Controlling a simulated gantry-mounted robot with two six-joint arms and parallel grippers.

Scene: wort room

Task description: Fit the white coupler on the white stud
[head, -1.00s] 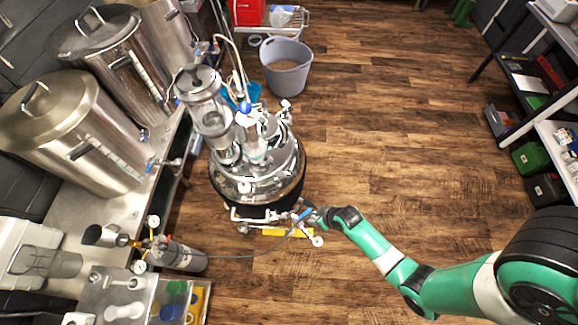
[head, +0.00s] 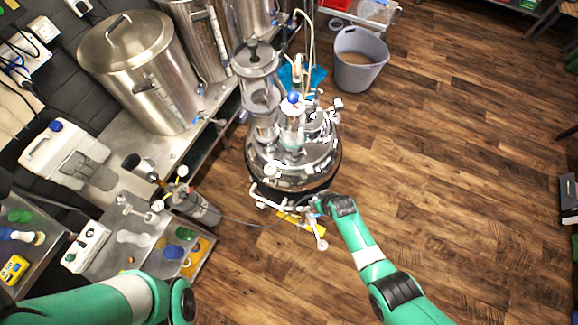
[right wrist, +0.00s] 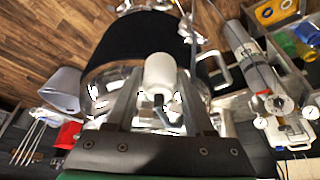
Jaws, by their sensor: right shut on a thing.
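My right gripper (head: 318,205) is low at the front of the steel vessel (head: 290,165), beside its white pipework. In the right wrist view its two fingers (right wrist: 158,100) are closed around a white rounded cylinder (right wrist: 160,74), which looks like the white coupler. The vessel's dark band and shiny steel fill the view just beyond it. Another white fitting (right wrist: 186,22) shows farther out, and I cannot tell whether it is the white stud. In the head view my arm and the pipework hide the held part. My left arm shows at the bottom left, its gripper out of view.
A grey gas cylinder (head: 195,205) with gauges stands left of the vessel, and a thin hose runs from it to the vessel's front. Steel pots (head: 140,80) line the bench at left. A grey bucket (head: 361,62) stands behind.

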